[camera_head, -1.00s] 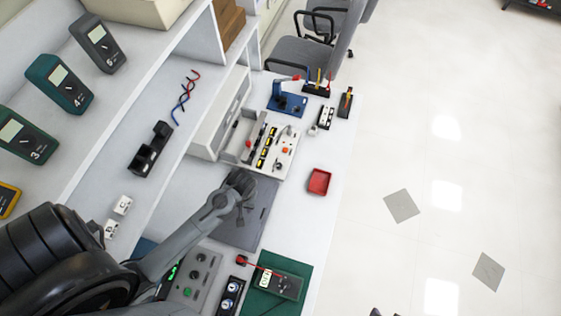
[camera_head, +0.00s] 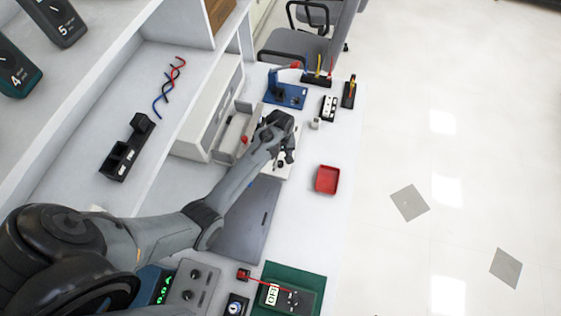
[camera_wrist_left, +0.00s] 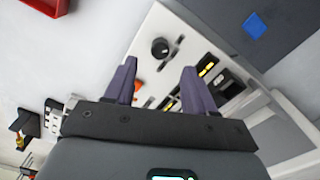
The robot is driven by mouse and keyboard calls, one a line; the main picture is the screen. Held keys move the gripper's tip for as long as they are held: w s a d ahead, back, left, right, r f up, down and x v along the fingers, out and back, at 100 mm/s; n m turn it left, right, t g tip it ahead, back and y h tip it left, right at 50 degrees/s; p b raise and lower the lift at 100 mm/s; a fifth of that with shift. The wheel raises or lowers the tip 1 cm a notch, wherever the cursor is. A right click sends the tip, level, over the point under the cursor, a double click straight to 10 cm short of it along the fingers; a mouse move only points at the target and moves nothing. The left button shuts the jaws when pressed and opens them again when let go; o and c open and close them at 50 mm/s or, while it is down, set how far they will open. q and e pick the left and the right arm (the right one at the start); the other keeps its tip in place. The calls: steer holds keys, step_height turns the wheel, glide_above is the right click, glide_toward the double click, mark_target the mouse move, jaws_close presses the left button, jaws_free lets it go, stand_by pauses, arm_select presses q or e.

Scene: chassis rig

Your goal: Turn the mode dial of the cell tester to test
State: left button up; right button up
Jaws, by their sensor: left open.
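The cell tester is a white panel mostly covered by my left arm in the head view. In the left wrist view, the tester panel (camera_wrist_left: 150,30) shows a round black dial (camera_wrist_left: 160,47), an orange button and slots with yellow-marked cells. The dial's pointer setting is too small to read. My left gripper (camera_head: 284,153) is over the tester. In the left wrist view, my left gripper (camera_wrist_left: 159,64) has its two purple fingers spread and empty, with the dial just beyond and between the tips, apparently not touched. My right gripper is out of view.
A red tray (camera_head: 327,180) lies right of the tester. A blue fixture (camera_head: 287,95) and small black holders stand behind. Shelving stands at left; a grey chair is beyond.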

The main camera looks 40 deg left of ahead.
mark_target(280, 162)
arm_select(q)
step_height(280, 162, down, 7)
steer(key=shift+r+b, duration=0.2)
steer(key=shift+b, duration=0.25)
jaws_close()
steer(key=shift+r+m+p, duration=0.15)
steer(key=shift+m+p, duration=0.75)
steer(key=shift+p, duration=0.1)
steer(key=shift+m+p, duration=0.95)
steer(key=shift+m, duration=0.25)
steer(key=m+p, duration=0.1)
steer(key=m, duration=0.1)
steer(key=shift+a+m, duration=0.1)
steer(key=shift+m, duration=0.2)
steer(key=shift+m+p, duration=0.6)
steer(key=shift+m, duration=0.9)
jaws_free()
